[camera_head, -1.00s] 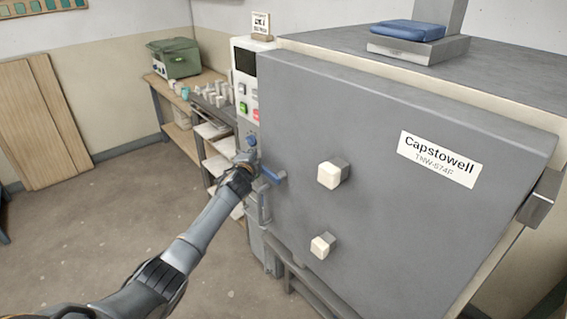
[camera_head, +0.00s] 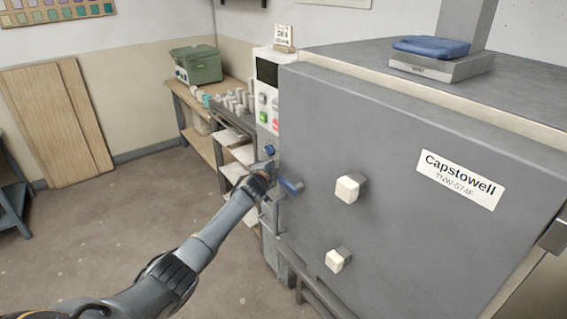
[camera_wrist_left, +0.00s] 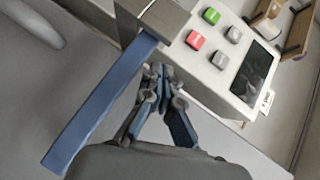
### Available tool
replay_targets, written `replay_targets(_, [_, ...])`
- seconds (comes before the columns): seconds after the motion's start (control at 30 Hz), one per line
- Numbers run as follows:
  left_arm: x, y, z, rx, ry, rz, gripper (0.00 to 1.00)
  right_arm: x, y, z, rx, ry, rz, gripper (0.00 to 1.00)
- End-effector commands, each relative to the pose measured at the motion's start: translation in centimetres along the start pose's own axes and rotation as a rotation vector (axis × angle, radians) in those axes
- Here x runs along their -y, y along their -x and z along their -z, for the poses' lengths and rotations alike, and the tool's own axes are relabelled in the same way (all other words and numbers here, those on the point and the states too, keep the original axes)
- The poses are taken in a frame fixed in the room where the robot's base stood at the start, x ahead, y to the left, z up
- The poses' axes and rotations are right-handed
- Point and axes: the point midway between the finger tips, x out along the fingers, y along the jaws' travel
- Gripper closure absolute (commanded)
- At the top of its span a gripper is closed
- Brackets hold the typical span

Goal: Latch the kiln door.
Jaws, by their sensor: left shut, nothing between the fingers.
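The grey kiln door (camera_head: 400,190) carries a Capstowell label and two pale square knobs. It looks closed or nearly so; I cannot tell whether a gap remains. The blue latch handle (camera_head: 291,186) sticks out at its left edge, beside the control panel. In the left wrist view the blue handle (camera_wrist_left: 100,105) runs diagonally from a grey block down to the lower left. My left gripper (camera_head: 268,168) is at the latch, just left of the handle. In the left wrist view its fingers (camera_wrist_left: 162,75) are together and empty, close to the right of the handle.
The control panel (camera_head: 268,105) with green and red buttons stands left of the door. A work table (camera_head: 215,127) with white pots and a green case (camera_head: 198,64) is behind. A blue folded item (camera_head: 431,46) lies on top of the kiln. Floor at left is open.

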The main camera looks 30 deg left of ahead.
Motion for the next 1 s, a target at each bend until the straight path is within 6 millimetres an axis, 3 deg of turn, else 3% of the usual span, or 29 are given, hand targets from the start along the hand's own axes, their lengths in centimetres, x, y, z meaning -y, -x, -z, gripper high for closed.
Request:
replay_targets(0.27, [4.7,1.1,1.1,0.002,0.000,0.001,1.00,-0.1,4.5,0.4,-0.001,0.000,0.000,0.66])
replay_targets(0.3, [4.3,1.4,0.2,0.004,-0.003,0.004,1.00,0.0,3.5,0.3,-0.001,0.000,0.000,0.66])
replay_targets(0.7, [8.5,6.1,-1.7,0.000,-0.003,0.002,1.00,0.0,2.3,0.3,-0.002,0.000,0.001,0.66])
replay_targets(1.0, [10.0,7.6,-2.4,0.000,0.001,0.000,1.00,0.0,1.9,0.3,-0.002,0.000,0.001,0.66])
